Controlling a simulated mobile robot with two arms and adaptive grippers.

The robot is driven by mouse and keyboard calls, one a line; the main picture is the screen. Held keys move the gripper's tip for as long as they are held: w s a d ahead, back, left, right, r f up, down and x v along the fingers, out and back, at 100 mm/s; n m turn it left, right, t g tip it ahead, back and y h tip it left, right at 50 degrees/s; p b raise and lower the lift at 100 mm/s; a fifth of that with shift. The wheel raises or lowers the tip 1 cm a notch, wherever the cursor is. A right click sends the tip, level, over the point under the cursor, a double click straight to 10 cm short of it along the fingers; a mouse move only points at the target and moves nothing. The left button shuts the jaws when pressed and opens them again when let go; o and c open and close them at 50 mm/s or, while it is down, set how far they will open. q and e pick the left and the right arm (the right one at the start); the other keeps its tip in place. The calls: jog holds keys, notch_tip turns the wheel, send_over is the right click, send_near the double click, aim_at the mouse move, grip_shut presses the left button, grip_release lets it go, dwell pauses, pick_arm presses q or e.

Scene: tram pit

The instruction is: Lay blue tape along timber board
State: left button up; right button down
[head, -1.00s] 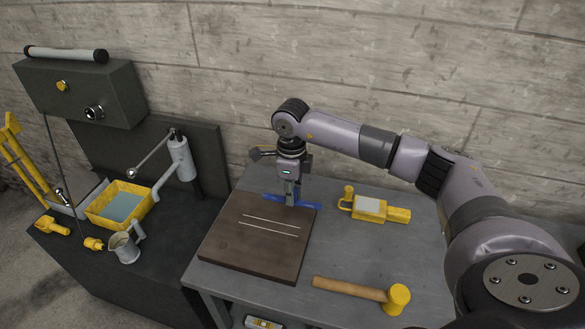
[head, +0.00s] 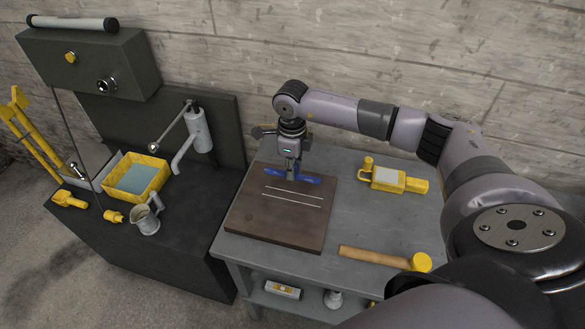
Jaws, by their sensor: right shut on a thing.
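The timber board (head: 277,229) is a dark brown square lying on the grey table, with two thin pale lines across it. The blue tape (head: 308,180) is a short strip at the board's far edge. My right gripper (head: 291,176) points down and is shut on the blue tape near its middle. The gripper hides part of the tape, and I cannot tell whether the tape touches the board. My left gripper is not in view.
A yellow tool with a pale top (head: 390,178) lies right of the board. A yellow-headed mallet (head: 385,257) lies in front of it. A dark bench at left holds a yellow tray (head: 152,194) of water and a metal jug (head: 146,220). Bare table (head: 365,220) lies between the tools.

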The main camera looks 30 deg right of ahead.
jog(key=shift+s+f+b, duration=0.1)
jog(key=shift+f+b, duration=0.5)
jog(key=shift+f, duration=0.3)
jog(key=b, duration=0.4)
send_over(293, 196)
notch_tip(293, 196, down, 4)
jog(key=shift+a+f, duration=0.15)
pick_arm(q)
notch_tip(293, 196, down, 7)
jog(key=b, duration=0.1)
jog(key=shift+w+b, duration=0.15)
jog(key=shift+b, duration=0.2)
pick_arm(e)
jog(key=shift+f, duration=1.15)
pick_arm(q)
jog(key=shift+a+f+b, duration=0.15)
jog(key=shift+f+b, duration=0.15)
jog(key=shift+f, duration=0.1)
pick_arm(e)
jog(key=shift+f, duration=0.35)
jog(key=c, duration=1.5)
grip_release()
jog(key=shift+o, duration=0.2)
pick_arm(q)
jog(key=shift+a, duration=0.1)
